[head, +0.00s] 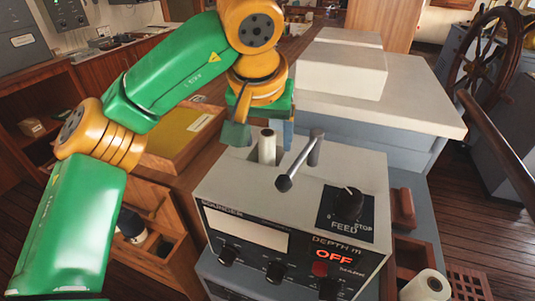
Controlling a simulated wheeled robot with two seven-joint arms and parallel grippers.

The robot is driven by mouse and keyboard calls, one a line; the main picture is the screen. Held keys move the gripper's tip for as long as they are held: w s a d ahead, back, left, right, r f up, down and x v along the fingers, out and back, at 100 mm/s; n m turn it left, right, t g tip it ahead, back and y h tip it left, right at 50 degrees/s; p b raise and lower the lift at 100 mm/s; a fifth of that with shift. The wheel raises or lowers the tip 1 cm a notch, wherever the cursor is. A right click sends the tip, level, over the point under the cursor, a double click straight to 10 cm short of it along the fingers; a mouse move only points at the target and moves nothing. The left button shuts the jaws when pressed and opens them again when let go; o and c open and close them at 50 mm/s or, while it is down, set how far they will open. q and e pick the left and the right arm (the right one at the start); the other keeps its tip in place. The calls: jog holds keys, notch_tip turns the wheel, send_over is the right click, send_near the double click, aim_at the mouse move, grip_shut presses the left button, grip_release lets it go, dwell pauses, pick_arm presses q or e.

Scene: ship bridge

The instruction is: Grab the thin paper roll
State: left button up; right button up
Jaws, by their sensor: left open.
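A thin, pale paper roll (267,150) stands upright on top of the white depth recorder (225,185), beside a dark metal lever. My left gripper (261,136) points down from the end of the green and orange arm. It is open, with one finger to the left of the roll and part of the other to the right. The roll shows between them in the picture; I cannot tell whether either finger touches it. The roll's lower end is hidden in or behind the recorder's top. My right gripper is not in view.
The lever (298,165) rises close to the right of the roll. A thicker paper roll (425,287) is at the lower right. A white-topped console (420,85) stands behind, with a ship's wheel (487,60) beyond. An open wooden compartment (160,250) is at the left.

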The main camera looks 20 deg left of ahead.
pick_arm(q)
jog(key=shift+w+d, duration=0.1)
jog(key=shift+w, duration=0.1)
jog(key=shift+s+r, duration=0.1)
jog(key=shift+s, duration=0.2)
grip_shut()
jog(key=shift+w, duration=0.1)
